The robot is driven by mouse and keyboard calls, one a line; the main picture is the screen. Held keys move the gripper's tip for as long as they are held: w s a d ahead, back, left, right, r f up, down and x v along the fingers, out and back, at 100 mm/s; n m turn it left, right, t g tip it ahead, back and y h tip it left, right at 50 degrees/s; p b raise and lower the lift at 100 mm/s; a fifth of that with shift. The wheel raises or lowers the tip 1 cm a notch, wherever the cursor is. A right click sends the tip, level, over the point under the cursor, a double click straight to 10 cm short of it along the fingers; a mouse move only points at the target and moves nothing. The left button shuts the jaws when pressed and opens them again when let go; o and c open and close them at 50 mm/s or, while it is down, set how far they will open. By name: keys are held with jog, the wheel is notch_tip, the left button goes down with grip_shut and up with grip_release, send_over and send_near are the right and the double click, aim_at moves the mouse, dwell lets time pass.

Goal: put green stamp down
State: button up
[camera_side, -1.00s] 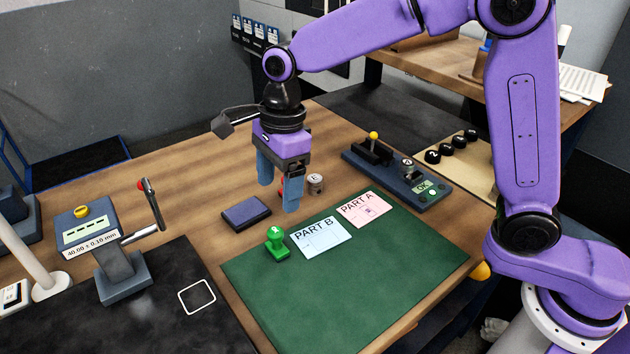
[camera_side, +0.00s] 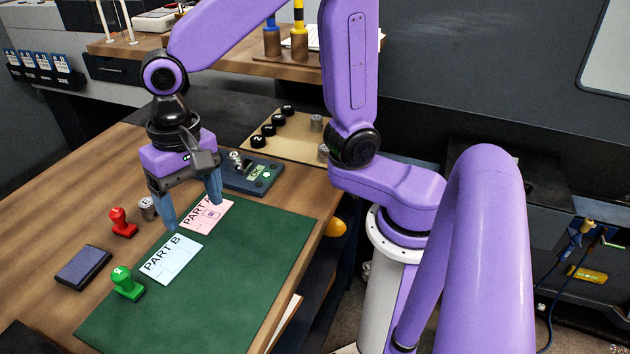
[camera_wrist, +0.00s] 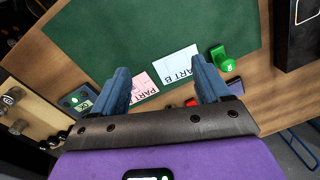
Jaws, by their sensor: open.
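The green stamp (camera_side: 127,284) stands upright on the left edge of the green mat (camera_side: 228,286), beside the white PART B card (camera_side: 171,259). It also shows in the wrist view (camera_wrist: 222,58), at the upper right beyond the fingers. My gripper (camera_side: 193,214) is open and empty, its blue fingers spread above the PART A and PART B cards, apart from the stamp. In the wrist view my gripper (camera_wrist: 160,82) has nothing between its fingers but the mat and cards behind. The pink PART A card (camera_side: 207,214) is partly hidden by a finger.
A red stamp (camera_side: 122,222) and a grey cylinder marked E (camera_side: 148,208) stand on the wood left of my gripper. A dark ink pad (camera_side: 83,265) lies left of the green stamp. The mat's front is clear.

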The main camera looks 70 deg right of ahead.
jog(key=s+d+f+n, duration=0.2)
jog(key=s+d+n, duration=1.1)
jog(key=s+n, duration=0.2)
jog(key=shift+s+d+f+n, duration=0.2)
jog(key=shift+d+n, duration=0.1)
jog(key=shift+n, duration=0.4)
